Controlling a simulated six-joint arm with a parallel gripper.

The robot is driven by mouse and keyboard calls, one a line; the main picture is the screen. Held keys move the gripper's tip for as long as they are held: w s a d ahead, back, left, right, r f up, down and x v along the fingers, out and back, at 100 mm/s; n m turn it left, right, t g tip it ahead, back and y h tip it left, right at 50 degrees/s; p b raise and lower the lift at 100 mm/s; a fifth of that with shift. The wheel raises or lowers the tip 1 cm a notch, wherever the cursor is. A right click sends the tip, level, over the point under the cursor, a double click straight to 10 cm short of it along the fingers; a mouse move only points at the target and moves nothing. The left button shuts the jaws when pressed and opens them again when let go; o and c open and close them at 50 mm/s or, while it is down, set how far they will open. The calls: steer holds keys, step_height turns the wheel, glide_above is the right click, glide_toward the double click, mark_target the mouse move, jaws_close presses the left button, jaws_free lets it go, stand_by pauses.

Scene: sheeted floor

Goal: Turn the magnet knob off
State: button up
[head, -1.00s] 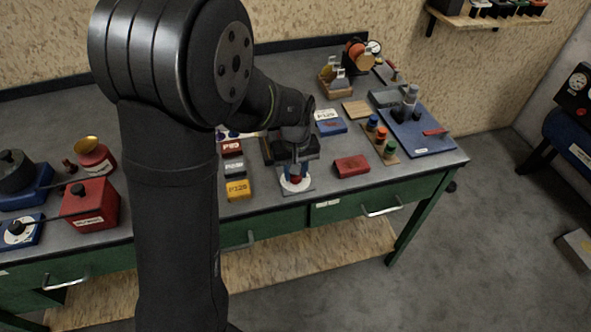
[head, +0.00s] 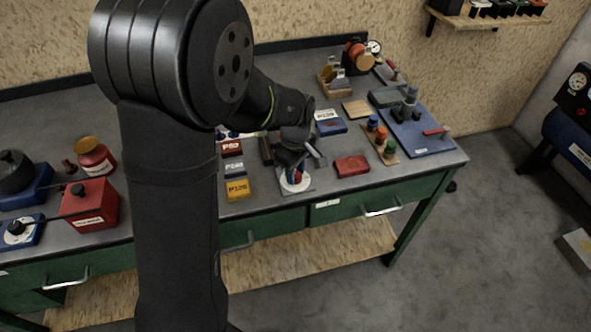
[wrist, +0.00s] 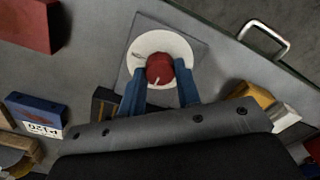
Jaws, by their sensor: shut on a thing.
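The magnet knob is a round red knob (wrist: 160,69) with a pale pointer line, on a white dial disc (wrist: 148,40) set on a grey square plate (wrist: 196,28). In the wrist view its pointer line points down and slightly left. My gripper (wrist: 160,84) is shut on the red knob, with a blue finger on each side of it. In the head view my gripper (head: 297,170) is over the white dial near the bench's front edge, and it hides most of the knob.
A red box (head: 351,166) lies to the right of the dial. Labelled red, grey and yellow boxes (head: 237,190) stand to the left. A blue box (head: 331,127) is behind. A drawer handle (wrist: 264,39) shows below the bench edge.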

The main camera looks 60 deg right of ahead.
mark_target(296, 175)
stand_by(0.5)
steer(key=o, duration=1)
step_height(296, 175, up, 18)
steer(key=shift+f, duration=0.25)
steer(key=shift+f, duration=0.1)
step_height(296, 175, down, 17)
steer(key=shift+f, duration=0.15)
stand_by(0.5)
